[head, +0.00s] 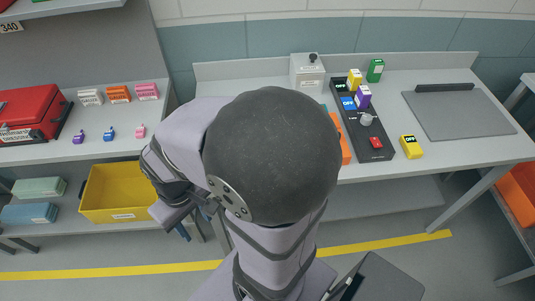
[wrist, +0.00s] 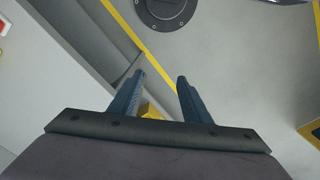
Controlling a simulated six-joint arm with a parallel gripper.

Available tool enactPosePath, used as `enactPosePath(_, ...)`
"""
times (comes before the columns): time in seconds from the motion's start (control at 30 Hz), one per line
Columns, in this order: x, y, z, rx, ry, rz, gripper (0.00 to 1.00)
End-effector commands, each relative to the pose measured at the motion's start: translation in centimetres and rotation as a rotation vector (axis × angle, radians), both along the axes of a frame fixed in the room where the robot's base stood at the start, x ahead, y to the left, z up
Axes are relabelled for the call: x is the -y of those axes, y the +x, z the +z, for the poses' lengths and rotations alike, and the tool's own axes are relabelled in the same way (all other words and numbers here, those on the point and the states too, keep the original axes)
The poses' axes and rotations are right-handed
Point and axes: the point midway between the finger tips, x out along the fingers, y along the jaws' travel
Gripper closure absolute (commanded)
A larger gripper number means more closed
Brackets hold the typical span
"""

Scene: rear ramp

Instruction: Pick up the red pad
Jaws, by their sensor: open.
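My gripper (wrist: 161,76) is open and empty in the wrist view, with two blue fingers apart over the floor. In the head view my gripper (head: 184,230) is low at the left of my arm, right of the yellow bin and far from the red pad. The red pad is not in the wrist view.
My arm hides part of an orange item (head: 343,140) left of the tray. A grey mat (head: 460,114) lies further right.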

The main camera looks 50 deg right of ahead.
Motion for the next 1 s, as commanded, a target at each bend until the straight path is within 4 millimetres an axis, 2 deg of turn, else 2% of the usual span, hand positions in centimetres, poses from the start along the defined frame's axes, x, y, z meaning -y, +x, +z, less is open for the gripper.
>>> enactPosePath(0.17, 2.4, -0.3, 0.9, -0.009, 0.0, -0.109, 0.56)
enactPosePath(0.27, 4.6, -1.1, 1.2, -0.036, 0.005, -0.217, 0.56)
enactPosePath(0.5, 10.3, -5.3, 1.4, -0.141, 0.042, -0.55, 0.56)
enactPosePath(0.7, 13.9, -8.7, 1.5, -0.202, 0.11, -0.847, 0.56)
enactPosePath(0.87, 16.2, -10.4, 1.3, -0.204, 0.168, -1.07, 0.56)
enactPosePath(1.0, 18.5, -11.2, 0.9, -0.181, 0.2, -1.314, 0.56)
